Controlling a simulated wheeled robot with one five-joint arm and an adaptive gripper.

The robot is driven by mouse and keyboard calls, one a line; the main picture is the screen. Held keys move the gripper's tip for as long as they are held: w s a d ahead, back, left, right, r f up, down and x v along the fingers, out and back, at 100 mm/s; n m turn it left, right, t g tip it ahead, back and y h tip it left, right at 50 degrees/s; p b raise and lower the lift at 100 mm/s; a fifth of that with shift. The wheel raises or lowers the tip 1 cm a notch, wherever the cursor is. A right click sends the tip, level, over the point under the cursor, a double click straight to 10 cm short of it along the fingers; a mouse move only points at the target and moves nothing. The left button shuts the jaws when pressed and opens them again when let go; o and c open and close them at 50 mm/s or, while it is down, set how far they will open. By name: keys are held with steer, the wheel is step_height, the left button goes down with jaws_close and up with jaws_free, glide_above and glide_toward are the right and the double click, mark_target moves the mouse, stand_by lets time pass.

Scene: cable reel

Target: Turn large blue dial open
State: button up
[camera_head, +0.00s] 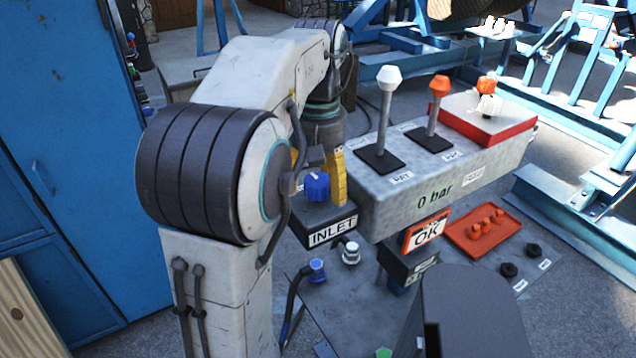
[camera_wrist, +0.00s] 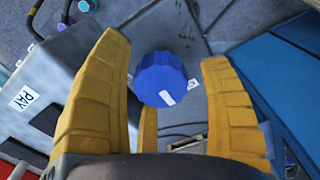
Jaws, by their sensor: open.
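The large blue dial (camera_head: 317,186) sits on top of the dark box labelled INLET (camera_head: 333,232), left of the grey control console. In the wrist view the blue dial (camera_wrist: 161,79) is ribbed, with a short white mark pointing down and slightly right. My gripper (camera_wrist: 165,70) is open, its yellow fingers on both sides of the dial with gaps, so it does not touch the dial there. In the head view one yellow finger of my gripper (camera_head: 338,178) shows just right of the dial; the rest is partly hidden by my arm.
The grey console (camera_head: 440,180) stands close on the right, with a white-tipped lever (camera_head: 387,100) and an orange-tipped lever (camera_head: 437,100). A blue cabinet (camera_head: 75,170) is at the left. A blue-capped hose (camera_head: 316,268) is below the inlet box.

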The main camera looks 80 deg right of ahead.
steer(key=c, duration=1.2)
steer(key=m+p, duration=0.2)
steer(key=m, duration=0.2)
steer(key=shift+m, duration=0.4)
steer(key=m+p, duration=0.1)
steer(key=m, duration=0.3)
steer(key=shift+m, duration=0.3)
steer(key=m+p, duration=0.1)
steer(key=m, duration=0.3)
steer(key=shift+f, duration=0.1)
steer(key=shift+w+m+p, duration=0.1)
steer(key=shift+m+p, duration=0.35)
steer(key=shift+m, duration=1.85)
